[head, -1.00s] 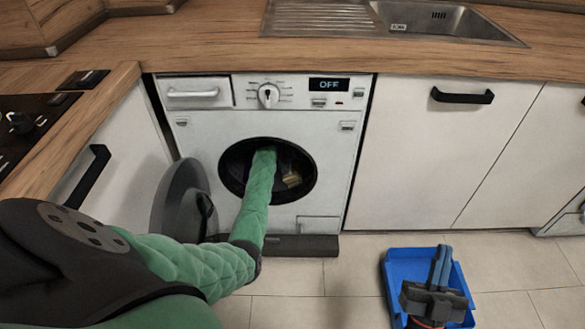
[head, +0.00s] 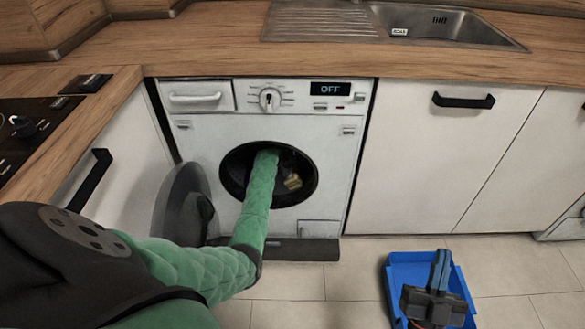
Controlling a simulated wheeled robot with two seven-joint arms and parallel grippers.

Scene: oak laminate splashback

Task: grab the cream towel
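A washing machine (head: 215,140) stands under the counter with its round door (head: 182,203) swung open to the left. My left arm, in a green sleeve, reaches into the drum opening (head: 300,192). My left gripper is hidden inside the drum. A small tan or cream patch (head: 293,182) shows in the dark drum just right of my arm; it may be part of the cream towel, but I cannot tell. My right gripper (head: 433,304) hangs low over the blue bin at the lower right; its fingers cannot be made out clearly.
A blue bin (head: 458,275) sits on the tiled floor beneath my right gripper. White cabinets (head: 420,160) with black handles flank the machine. A wooden counter (head: 205,45) with a steel sink (head: 450,28) runs above. The floor between machine and bin is clear.

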